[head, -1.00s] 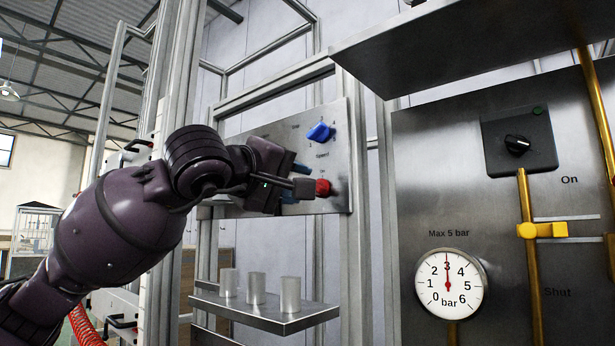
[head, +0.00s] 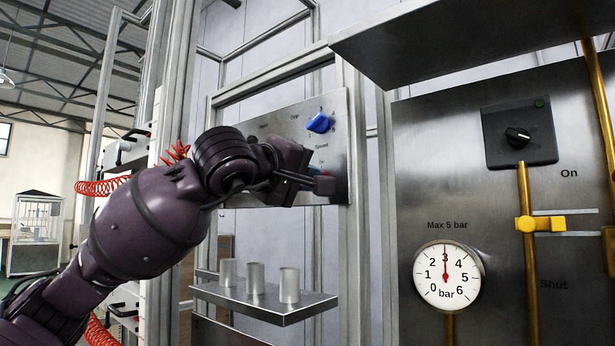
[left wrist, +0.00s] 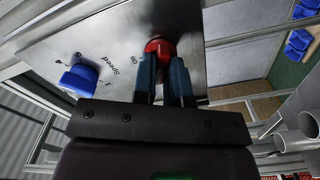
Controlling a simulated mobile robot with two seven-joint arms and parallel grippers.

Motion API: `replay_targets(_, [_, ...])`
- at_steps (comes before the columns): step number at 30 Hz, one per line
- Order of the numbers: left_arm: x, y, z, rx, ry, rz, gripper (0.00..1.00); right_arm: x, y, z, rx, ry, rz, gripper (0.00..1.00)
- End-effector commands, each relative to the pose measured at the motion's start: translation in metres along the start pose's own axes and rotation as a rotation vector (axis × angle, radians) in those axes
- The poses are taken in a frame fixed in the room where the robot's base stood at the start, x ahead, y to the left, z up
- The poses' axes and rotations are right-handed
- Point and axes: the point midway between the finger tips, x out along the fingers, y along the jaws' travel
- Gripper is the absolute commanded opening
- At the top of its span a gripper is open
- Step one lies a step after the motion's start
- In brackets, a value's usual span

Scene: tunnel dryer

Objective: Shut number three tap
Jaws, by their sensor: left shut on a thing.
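My left gripper (head: 312,182) is at the steel control panel (head: 275,130). In the left wrist view its two blue fingers (left wrist: 165,62) are closed on the red knob (left wrist: 160,47) near the word "On". The head view mostly hides this knob behind the gripper. A yellow tap handle (head: 541,224) sits crosswise on a brass pipe at the right, between the words "On" above and "Shut" below. No number three shows on it. My right gripper is not in view.
A blue knob (head: 319,123) marked "Speed" sits above the gripper. A shelf (head: 265,308) below holds metal cups (head: 256,278). A gauge (head: 447,276) reads about 3 bar. A black dial (head: 518,136) is above the yellow handle. A steel ledge (head: 470,40) overhangs at top right.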

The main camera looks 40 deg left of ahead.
Motion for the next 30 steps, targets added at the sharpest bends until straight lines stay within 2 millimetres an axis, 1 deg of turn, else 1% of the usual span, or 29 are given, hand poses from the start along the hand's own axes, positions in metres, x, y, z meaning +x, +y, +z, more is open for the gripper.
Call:
replay_targets(5, [0.000,-0.001,0.000,-0.010,0.000,0.000,0.00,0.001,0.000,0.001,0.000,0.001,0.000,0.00])
replay_targets(11, [0.001,-0.002,0.001,-0.078,0.001,-0.001,0.00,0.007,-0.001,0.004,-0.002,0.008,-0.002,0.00])
replay_targets(21, [0.001,-0.004,0.001,-0.306,-0.001,-0.001,0.00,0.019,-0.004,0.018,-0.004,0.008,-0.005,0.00])
replay_targets(30, [0.000,-0.003,0.001,-0.462,0.001,-0.001,0.00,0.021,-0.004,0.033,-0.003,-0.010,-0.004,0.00])
